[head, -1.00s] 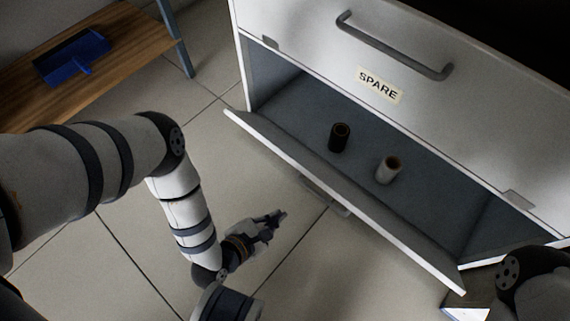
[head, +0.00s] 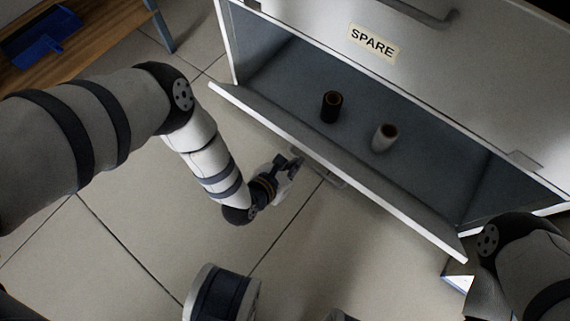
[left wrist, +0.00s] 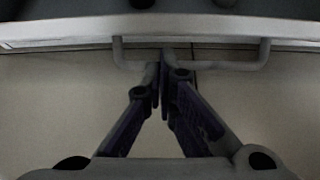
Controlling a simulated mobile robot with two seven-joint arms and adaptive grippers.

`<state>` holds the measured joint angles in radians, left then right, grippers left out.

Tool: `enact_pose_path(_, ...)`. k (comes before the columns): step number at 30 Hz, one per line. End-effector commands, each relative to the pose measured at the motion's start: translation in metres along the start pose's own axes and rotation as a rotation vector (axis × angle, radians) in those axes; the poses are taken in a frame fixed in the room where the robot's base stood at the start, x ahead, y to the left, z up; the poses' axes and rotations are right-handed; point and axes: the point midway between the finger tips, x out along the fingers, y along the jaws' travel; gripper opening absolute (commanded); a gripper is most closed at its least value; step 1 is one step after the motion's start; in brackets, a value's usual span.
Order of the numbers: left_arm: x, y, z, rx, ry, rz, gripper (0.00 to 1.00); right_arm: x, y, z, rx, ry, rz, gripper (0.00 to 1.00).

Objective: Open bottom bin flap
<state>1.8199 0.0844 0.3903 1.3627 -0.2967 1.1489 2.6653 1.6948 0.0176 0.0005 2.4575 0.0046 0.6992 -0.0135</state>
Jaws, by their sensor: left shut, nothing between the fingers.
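The bottom bin flap (head: 335,169) is the long white panel hinged low on the white cabinet. It is tilted outward, and the bin's dark interior shows behind it. The flap's bar handle (head: 328,178) is on its outer face, partly hidden below the flap edge. In the left wrist view the handle (left wrist: 225,65) crosses the top, with its middle behind the fingertips. My left gripper (head: 294,162) is shut and empty, just outside the flap beside the handle. Its fingertips overlap the handle in the left wrist view (left wrist: 163,72); contact cannot be told. My right gripper is not in view.
A dark cylinder (head: 331,107) and a pale cylinder (head: 384,138) stand inside the bin. The closed upper flap has a SPARE label (head: 373,43). A wooden bench (head: 95,38) with a blue dustpan (head: 42,38) is at upper left.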

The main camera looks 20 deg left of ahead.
Motion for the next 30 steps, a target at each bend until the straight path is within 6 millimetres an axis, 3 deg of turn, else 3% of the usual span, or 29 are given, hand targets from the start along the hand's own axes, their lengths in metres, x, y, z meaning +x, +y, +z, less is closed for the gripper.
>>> enact_pose_path(12, 0.001, 0.0, 0.007, 0.0, 0.002, 0.0, 0.0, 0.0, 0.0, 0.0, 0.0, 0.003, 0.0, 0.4)
enact_pose_path(18, 0.002, 0.001, 0.025, -0.001, 0.079, 0.003, 0.0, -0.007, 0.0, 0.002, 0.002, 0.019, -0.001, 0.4)
enact_pose_path(30, 0.005, -0.001, 0.021, 0.0, 0.087, 0.0, 0.0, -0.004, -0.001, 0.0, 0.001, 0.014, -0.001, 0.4)
